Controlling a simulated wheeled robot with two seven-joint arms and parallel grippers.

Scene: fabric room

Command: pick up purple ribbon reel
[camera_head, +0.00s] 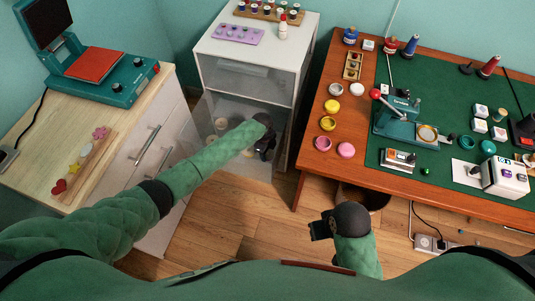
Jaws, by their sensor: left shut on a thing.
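My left gripper (265,150) is at the open clear drawer (205,120) low in the white cabinet, near its right side. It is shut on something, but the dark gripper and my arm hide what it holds. I cannot make out a purple ribbon reel for certain in this view. Several pale round things lie in the drawer, small and partly hidden by my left arm. My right gripper (320,230) hangs low over the wooden floor in front of the desk, and its fingers are too unclear to tell open from shut.
The white cabinet (295,60) carries a purple tray (238,34), a white bottle (283,28) and a rack of spools. A green-topped desk (450,100) with a press (405,120) stands right. A wooden counter (35,130) with a teal heat press (95,80) stands left.

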